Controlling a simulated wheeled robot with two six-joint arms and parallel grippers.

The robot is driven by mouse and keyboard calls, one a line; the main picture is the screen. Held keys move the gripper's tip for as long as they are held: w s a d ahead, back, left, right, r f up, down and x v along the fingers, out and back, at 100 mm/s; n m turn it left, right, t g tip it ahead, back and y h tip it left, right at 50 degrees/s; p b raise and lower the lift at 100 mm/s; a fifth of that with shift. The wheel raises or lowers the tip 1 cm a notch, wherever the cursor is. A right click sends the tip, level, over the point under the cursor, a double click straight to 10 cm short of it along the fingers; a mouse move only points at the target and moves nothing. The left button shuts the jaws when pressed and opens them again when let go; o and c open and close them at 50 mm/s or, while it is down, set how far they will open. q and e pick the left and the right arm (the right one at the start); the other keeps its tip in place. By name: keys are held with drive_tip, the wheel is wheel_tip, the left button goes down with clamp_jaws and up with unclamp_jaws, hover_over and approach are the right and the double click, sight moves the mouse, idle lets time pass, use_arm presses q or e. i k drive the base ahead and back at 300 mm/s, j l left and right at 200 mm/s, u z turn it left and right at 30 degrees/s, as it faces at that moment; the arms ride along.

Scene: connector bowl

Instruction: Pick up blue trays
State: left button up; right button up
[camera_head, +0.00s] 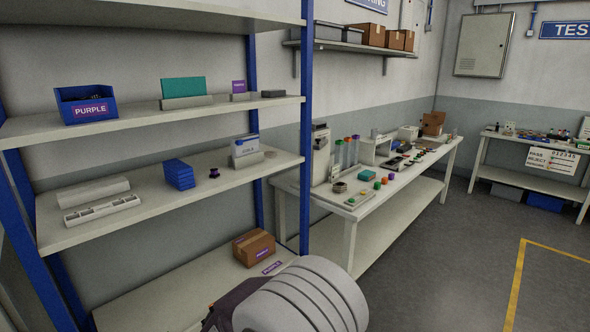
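A blue stack (180,174), which looks like several flat trays piled together, sits on the middle shelf (225,181) of the rack at left. A small dark purple spool-like part stands just to its right. A blue bin (87,111) with a PURPLE label stands on the shelf above. One of my arms fills the bottom centre, with rounded grey links and a dark part. I see no gripper fingers of either arm, and nothing of mine touches the blue stack.
White holders (102,209) lie left of the stack, and a white box-like holder (245,151) stands to its right. A cardboard box (254,248) sits on the lower shelf. A blue rack post (306,130) stands between the rack and a cluttered workbench (440,155). Floor at right is clear.

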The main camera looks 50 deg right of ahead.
sight(178, 173)
drive_tip(key=z, duration=0.85)
